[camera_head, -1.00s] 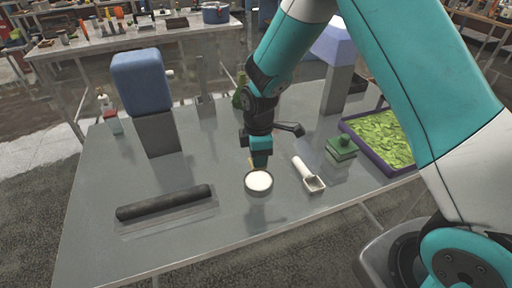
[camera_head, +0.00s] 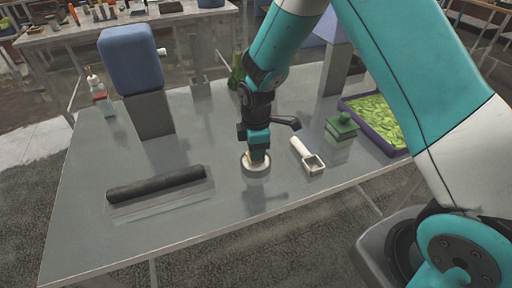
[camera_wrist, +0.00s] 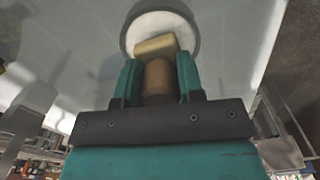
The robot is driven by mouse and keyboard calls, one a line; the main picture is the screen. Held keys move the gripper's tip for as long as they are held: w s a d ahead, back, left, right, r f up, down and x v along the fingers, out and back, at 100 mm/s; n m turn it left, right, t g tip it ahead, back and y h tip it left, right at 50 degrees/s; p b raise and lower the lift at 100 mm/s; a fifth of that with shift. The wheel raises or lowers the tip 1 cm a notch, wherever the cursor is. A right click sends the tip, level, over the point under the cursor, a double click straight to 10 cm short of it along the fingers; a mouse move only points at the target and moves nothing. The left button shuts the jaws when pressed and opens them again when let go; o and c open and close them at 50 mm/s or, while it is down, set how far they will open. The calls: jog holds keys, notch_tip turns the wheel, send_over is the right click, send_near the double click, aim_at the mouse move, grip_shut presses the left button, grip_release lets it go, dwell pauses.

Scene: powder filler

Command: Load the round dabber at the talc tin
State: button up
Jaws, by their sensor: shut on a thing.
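The talc tin (camera_head: 256,171), a round grey-rimmed dish with white powder, stands on the grey table near its front middle. My gripper (camera_head: 256,153) is directly over it, pointing down. In the wrist view, my gripper (camera_wrist: 158,80) is shut on the brown handle of the dabber (camera_wrist: 157,79). The dabber's pale yellow head (camera_wrist: 156,46) overlaps the white powder of the tin (camera_wrist: 187,22). I cannot tell whether the head touches the powder. The head's full outline is partly hidden by the handle and jaws.
A white scoop (camera_head: 308,157) lies close right of the tin, with a green block with a knob (camera_head: 342,126) and a purple-rimmed tray (camera_head: 400,149) beyond. A dark roller (camera_head: 157,184) lies left. A blue-topped grey post (camera_head: 154,113) stands at back left.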

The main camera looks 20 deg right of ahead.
jog(key=shift+f+b, duration=0.3)
jog(key=shift+f, duration=0.25)
dwell(1.4)
jog(key=shift+r, duration=0.1)
jog(key=shift+r+p, duration=2.7)
jog(key=shift+r, duration=0.8)
jog(key=shift+s+f, duration=0.1)
jog(key=shift+s, duration=0.05)
